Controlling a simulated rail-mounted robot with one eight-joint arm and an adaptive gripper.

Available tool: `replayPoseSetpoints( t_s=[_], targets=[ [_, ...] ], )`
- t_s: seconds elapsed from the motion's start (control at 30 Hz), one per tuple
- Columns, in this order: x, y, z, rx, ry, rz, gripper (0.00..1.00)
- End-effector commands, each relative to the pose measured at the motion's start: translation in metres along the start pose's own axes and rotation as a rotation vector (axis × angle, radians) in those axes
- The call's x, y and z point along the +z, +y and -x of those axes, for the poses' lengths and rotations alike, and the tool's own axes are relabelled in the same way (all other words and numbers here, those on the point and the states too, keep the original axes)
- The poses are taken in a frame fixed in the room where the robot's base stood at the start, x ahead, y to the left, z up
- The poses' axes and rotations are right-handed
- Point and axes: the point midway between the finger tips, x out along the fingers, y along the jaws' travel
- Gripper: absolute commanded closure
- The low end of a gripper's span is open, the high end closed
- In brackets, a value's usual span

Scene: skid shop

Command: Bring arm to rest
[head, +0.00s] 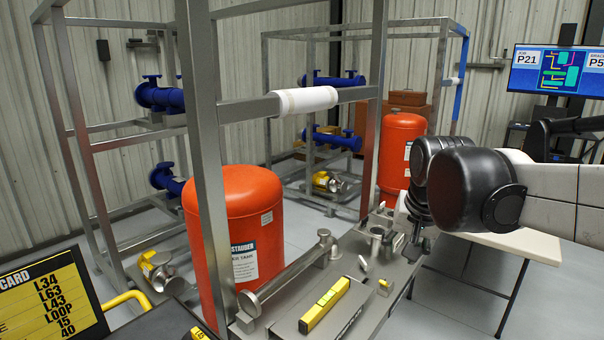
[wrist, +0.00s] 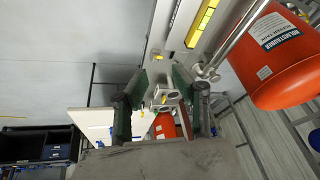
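My arm reaches in from the right in the head view. My gripper (head: 415,235) is partly hidden behind my own dark wrist joint, above the right end of the metal skid bench (head: 372,300). In the wrist view my gripper (wrist: 158,76) has its two green-faced fingers spread apart. A small grey metal fitting with a yellow mark (wrist: 166,97) appears between the fingers. Nothing visibly touches them, and I cannot tell how far the fitting is beyond them.
A yellow level (head: 324,305) lies on the bench. Red tanks (head: 240,205) (head: 402,150) and upright steel frames (head: 205,150) stand close by. A white-wrapped rail (head: 305,100) crosses the frame. A white table (head: 535,235) stands right, beneath my arm. A monitor (head: 557,70) is behind.

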Motion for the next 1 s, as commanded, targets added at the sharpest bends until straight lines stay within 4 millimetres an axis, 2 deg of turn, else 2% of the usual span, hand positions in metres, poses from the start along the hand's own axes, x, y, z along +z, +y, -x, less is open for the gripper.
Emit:
replayPoseSetpoints(
  t_s=[0.03, 0.3, 0.6, 0.8, 1.0],
  targets=[
    [0.015, 0.004, 0.005, -0.004, 0.014, 0.019, 0.74],
    [0.083, 0.024, 0.018, -0.022, 0.097, 0.124, 0.74],
    [0.153, 0.045, 0.011, -0.031, 0.187, 0.235, 0.74],
    [0.177, 0.051, 0.005, -0.032, 0.219, 0.275, 0.74],
    [0.18, 0.053, 0.004, -0.032, 0.226, 0.284, 0.74]
  ],
)
